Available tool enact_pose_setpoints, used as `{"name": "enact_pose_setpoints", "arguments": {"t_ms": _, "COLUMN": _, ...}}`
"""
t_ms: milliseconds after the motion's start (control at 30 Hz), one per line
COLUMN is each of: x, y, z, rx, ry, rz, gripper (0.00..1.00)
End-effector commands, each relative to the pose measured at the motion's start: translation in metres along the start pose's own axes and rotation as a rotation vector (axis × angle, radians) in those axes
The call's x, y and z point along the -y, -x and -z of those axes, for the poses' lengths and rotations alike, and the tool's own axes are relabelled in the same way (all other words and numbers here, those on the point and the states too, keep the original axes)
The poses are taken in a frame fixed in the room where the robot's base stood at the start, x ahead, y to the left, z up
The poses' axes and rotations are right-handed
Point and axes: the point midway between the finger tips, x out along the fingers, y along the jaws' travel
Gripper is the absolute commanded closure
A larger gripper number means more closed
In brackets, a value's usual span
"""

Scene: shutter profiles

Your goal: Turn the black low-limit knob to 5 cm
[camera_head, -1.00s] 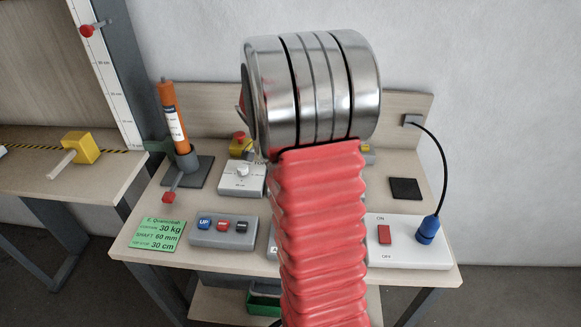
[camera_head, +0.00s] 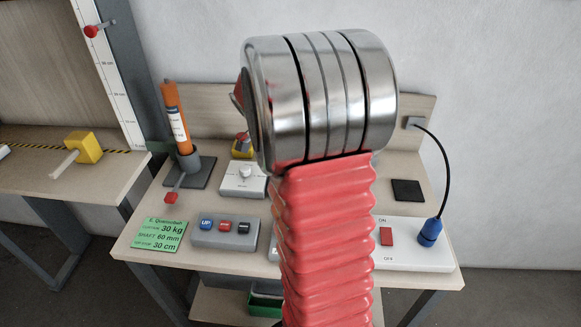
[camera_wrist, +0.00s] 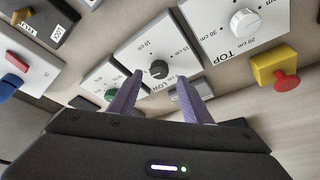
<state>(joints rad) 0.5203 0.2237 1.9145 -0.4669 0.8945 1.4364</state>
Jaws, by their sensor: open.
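The black low-limit knob (camera_wrist: 158,69) sits on a white panel (camera_wrist: 136,52) marked LOW with cm figures, in the middle of the wrist view. My gripper (camera_wrist: 164,84) is open, its two purple fingers spread below the knob in the picture, one to each side. I cannot tell whether a finger touches the knob. The exact figure that the knob points to is too small to read. In the head view my red-sleeved arm hides the knob and the gripper.
A white TOP knob (camera_wrist: 245,21) on its own panel and a red-and-yellow button (camera_wrist: 280,75) are to the right. A green knob (camera_wrist: 110,95) is to the left. In the head view a power box (camera_head: 405,243) with a blue plug and an orange tube (camera_head: 174,118) flank my arm.

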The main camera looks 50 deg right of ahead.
Motion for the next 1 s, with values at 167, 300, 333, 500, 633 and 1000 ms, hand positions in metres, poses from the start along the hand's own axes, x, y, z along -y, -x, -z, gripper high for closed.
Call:
{"name": "enact_pose_setpoints", "arguments": {"t_ms": 167, "x": 0.001, "y": 0.033, "z": 0.000, "rx": -0.001, "ry": -0.001, "rz": 0.003, "gripper": 0.56}}
{"name": "enact_pose_setpoints", "arguments": {"t_ms": 300, "x": 0.001, "y": 0.057, "z": -0.001, "rx": 0.000, "ry": -0.001, "rz": 0.003, "gripper": 0.56}}
{"name": "enact_pose_setpoints", "arguments": {"t_ms": 333, "x": 0.001, "y": 0.062, "z": -0.001, "rx": 0.000, "ry": -0.001, "rz": 0.003, "gripper": 0.56}}
{"name": "enact_pose_setpoints", "arguments": {"t_ms": 500, "x": 0.002, "y": 0.086, "z": -0.001, "rx": 0.001, "ry": 0.000, "rz": 0.002, "gripper": 0.56}}
{"name": "enact_pose_setpoints", "arguments": {"t_ms": 633, "x": 0.001, "y": 0.095, "z": -0.001, "rx": 0.001, "ry": 0.000, "rz": 0.002, "gripper": 0.56}}
{"name": "enact_pose_setpoints", "arguments": {"t_ms": 1000, "x": 0.001, "y": 0.096, "z": -0.001, "rx": 0.001, "ry": -0.001, "rz": 0.000, "gripper": 0.56}}
